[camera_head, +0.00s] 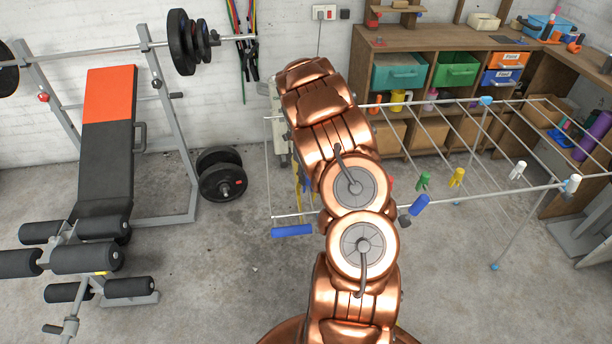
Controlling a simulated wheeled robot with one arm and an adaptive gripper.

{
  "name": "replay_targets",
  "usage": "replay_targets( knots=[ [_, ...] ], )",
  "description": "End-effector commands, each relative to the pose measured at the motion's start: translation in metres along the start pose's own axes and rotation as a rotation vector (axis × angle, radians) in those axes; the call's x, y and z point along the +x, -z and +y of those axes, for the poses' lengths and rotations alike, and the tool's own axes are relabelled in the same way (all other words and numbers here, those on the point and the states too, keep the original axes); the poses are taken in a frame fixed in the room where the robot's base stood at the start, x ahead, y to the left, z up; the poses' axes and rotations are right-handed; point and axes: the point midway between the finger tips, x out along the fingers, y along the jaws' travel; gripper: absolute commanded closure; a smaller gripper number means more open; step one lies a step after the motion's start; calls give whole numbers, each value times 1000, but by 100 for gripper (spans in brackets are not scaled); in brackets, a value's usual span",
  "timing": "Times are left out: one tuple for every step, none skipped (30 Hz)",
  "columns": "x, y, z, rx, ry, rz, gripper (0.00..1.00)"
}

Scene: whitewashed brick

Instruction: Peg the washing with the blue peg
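The drying rack (450,104) stands right of centre, its bars running toward the right edge. A row of pegs sits along its near bar: a green peg (424,181), a yellow peg (457,177) and a white peg (518,170). A small red piece (390,184) shows beside my arm. A tilted blue piece (420,205) hangs just below the row; I cannot tell whether it is a peg or a rack part. I make out no washing clearly. My copper arm fills the middle and hides part of the rack. My gripper is not visible.
A weight bench (108,150) with a barbell (110,46) stands at left, and a weight plate (222,182) is on the floor. A wooden shelf unit (430,40) with coloured bins is behind the rack. A blue rack foot (292,231) is left of my arm. Floor at lower left-centre is clear.

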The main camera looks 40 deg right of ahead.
Motion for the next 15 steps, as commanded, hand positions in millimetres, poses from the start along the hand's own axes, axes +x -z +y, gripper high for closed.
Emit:
replay_targets(
  knots=[
    [0,0,0,0,0,0,66],
    [0,0,0,0,0,0,63],
    [0,0,0,0,0,0,59],
    [0,0,0,0,0,0,56],
    [0,0,0,0,0,0,53],
    [0,0,0,0,0,0,49],
    [0,0,0,0,0,0,45],
    [0,0,0,0,0,0,42],
    [0,0,0,0,0,0,42],
    [0,0,0,0,0,0,42],
    [0,0,0,0,0,0,42],
    [0,0,0,0,0,0,42],
    [0,0,0,0,0,0,42],
    [0,0,0,0,0,0,42],
    [0,0,0,0,0,0,42]
  ],
)
